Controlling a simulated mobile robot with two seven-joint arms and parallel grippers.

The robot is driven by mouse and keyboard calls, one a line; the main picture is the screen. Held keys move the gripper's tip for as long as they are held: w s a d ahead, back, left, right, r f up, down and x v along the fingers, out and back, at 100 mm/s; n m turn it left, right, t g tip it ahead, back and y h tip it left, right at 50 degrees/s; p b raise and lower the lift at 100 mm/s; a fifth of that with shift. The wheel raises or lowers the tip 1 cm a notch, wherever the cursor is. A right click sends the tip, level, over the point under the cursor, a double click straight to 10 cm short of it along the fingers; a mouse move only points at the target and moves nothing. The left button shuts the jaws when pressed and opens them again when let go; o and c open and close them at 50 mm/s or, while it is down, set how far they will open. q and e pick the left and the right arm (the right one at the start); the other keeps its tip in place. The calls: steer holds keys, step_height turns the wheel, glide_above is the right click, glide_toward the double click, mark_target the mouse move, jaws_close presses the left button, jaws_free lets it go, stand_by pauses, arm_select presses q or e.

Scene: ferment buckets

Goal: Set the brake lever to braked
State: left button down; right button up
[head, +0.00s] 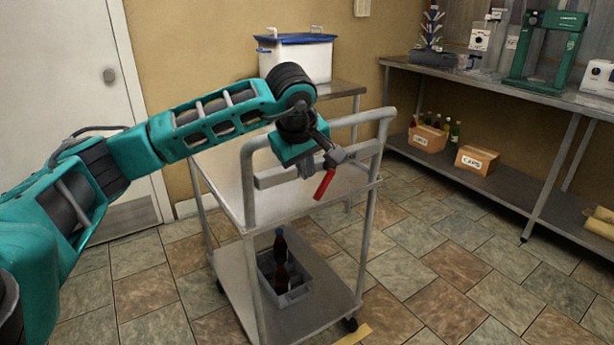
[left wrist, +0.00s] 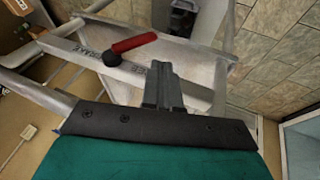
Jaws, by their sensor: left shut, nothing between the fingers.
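The brake lever has a red handle (head: 324,184) that hangs down and slightly left from a dark pivot on the cart's grey crossbar (head: 272,178). In the left wrist view the red handle (left wrist: 134,43) points up and right from its round dark pivot (left wrist: 112,59). My left gripper (head: 305,168) is shut and empty, just left of the handle in the head view. Its fingers (left wrist: 163,90) show below and right of the handle in the left wrist view, seemingly apart from it. My right gripper is out of view.
The cart (head: 238,290) carries a grey crate (head: 292,292) with dark bottles on its lower shelf. Behind stands a table with a white, blue-lidded tub (head: 297,58). A workbench (head: 480,80) with equipment runs along the right. The tiled floor between is mostly clear.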

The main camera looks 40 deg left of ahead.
mark_target(324, 180)
arm_select(q)
steer(key=b+x, duration=0.1)
steer(key=x, duration=0.7)
steer(key=shift+f, duration=0.35)
steer(key=shift+w, duration=0.1)
